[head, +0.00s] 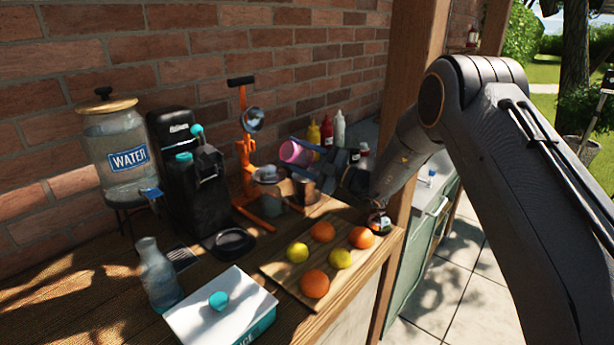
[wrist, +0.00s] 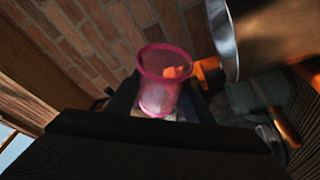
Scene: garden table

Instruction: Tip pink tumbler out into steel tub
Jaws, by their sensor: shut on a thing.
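The pink tumbler (head: 295,152) is held up above the counter, tilted far over onto its side near the orange press. My gripper (head: 312,162) is shut on it from the right. In the wrist view the pink tumbler (wrist: 157,88) sits between the fingers, with an orange patch showing in or through it. A shiny metal vessel (head: 304,189), which looks like the steel tub, stands below the tumbler, partly hidden by my gripper. A curved steel rim (wrist: 223,40) shows close by at the top of the wrist view. I cannot tell whether anything is leaving the tumbler.
The orange press (head: 245,150) stands just left of the tumbler. A black coffee machine (head: 185,165) and water dispenser (head: 115,150) are further left. A board (head: 283,262) with oranges and lemons lies in front. Sauce bottles (head: 326,131) stand behind my gripper.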

